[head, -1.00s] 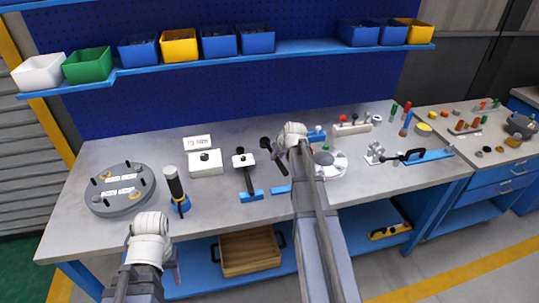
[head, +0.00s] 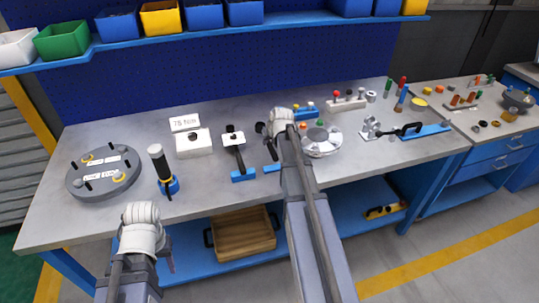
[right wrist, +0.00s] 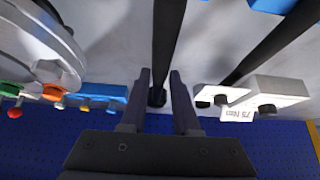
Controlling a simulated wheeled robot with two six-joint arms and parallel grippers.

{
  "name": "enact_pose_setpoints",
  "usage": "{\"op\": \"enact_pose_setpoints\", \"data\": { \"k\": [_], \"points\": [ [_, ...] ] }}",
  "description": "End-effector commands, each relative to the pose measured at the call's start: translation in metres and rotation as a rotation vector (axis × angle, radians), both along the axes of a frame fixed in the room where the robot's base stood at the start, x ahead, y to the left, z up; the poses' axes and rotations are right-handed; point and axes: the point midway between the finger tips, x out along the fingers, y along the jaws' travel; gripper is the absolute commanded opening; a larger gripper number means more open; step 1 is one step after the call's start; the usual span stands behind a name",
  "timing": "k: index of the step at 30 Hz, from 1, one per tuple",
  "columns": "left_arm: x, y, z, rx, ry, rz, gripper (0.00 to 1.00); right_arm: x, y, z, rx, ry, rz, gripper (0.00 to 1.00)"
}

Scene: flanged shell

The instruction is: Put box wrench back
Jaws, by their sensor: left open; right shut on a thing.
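The box wrench is a long dark bar. In the right wrist view the box wrench (right wrist: 168,40) runs between the fingers of my right gripper (right wrist: 160,76), which is shut on it; a dark round end shows just past the fingertips. In the head view the dark head of the wrench (head: 261,128) shows left of my right wrist, over the bench. A short blue holder (head: 271,168) lies below it on the bench; whether they touch I cannot tell. My left gripper (head: 169,256) is open, low in front of the bench edge, and mostly hidden by its wrist.
Left of the wrench, another dark tool with a white tag (head: 233,139) rests at a blue stand (head: 243,175). A white box (head: 193,143), black-handled tool (head: 157,165) and grey flanged disc (head: 104,178) stand further left. A silver round part (head: 322,143) is close right of my right wrist.

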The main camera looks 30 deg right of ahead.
Motion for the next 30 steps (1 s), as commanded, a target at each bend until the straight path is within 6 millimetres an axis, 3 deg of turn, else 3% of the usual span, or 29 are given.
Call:
{"op": "enact_pose_setpoints", "data": {
  "k": [7, 16, 27, 28, 30],
  "points": [
    [0.0, 0.0, -0.007, 0.0, 0.0, 0.0, 0.5, 0.0, 0.0, -0.006, 0.0, -0.001, 0.0, 0.0],
    [0.0, 0.0, -0.04, 0.0, 0.0, 0.0, 0.5, 0.0, 0.0, -0.04, 0.0, -0.001, 0.0, 0.0],
    [0.0, 0.0, -0.04, 0.0, 0.0, 0.0, 0.5, 0.0, 0.0, -0.04, 0.0, -0.001, 0.0, 0.0],
    [0.0, 0.0, -0.04, 0.0, 0.0, 0.0, 0.5, 0.0, 0.0, -0.04, 0.0, 0.0, 0.0, 0.32],
    [0.0, 0.0, -0.039, 0.0, 0.0, 0.0, 0.5, 0.0, 0.0, -0.039, 0.0, 0.0, 0.0, 0.4]
  ]
}}
